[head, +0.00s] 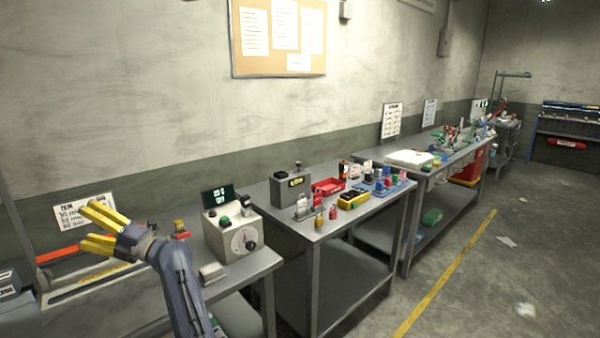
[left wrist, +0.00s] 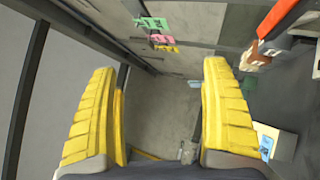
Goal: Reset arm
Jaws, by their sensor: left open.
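My left gripper (head: 92,228) shows at the lower left of the head view, with yellow ribbed fingers on a grey arm. It is raised in front of the nearest bench, with its fingers pointing left. In the left wrist view its two fingers (left wrist: 160,115) stand wide apart, with nothing between them but the grey floor beyond. The gripper is open and empty. My right gripper is not in either view.
The nearest bench (head: 245,270) carries a grey control box (head: 233,235) with a dial, just right of my left arm. A second table (head: 325,225) holds several small items. Open floor (head: 500,265) with a yellow line (head: 445,270) lies at the right.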

